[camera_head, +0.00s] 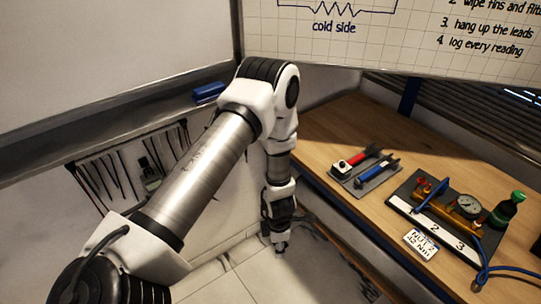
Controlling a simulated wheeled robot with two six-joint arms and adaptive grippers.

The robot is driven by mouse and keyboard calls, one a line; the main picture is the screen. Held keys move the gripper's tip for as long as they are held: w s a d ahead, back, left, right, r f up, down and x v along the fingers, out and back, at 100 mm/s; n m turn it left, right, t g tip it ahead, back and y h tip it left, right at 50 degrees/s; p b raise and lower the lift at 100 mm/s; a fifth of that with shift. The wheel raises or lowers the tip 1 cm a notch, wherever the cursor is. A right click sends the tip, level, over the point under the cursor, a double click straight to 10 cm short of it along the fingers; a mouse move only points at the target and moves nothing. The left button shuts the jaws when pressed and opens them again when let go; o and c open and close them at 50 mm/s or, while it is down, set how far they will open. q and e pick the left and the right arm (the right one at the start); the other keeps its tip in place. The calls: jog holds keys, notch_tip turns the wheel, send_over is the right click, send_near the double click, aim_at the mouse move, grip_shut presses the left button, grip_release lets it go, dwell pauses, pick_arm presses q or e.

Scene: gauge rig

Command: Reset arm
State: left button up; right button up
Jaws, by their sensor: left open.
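My left arm comes in from the lower left, rises to a bent elbow and hangs down beside the bench. My left gripper (280,246) points down at the end of that arm, over the pale tiled floor and left of the wooden bench (345,117). It is small in the view, open, with nothing visible between its fingers. My right gripper is not in the picture.
Whiteboards hang behind. The bench's left part is clear.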

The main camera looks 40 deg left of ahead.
pick_arm(q)
jog(key=shift+s+f, duration=0.15)
jog(key=shift+s, duration=0.05)
dwell(0.4)
jog(key=s+d+m, duration=0.3)
jog(key=s+m, duration=0.5)
jog(key=m, duration=0.6)
jog(key=s+d+r+m, duration=0.1)
jog(key=s+d+m, duration=0.3)
jog(key=s+m, duration=0.5)
jog(key=m, duration=0.5)
jog(key=shift+s, duration=0.25)
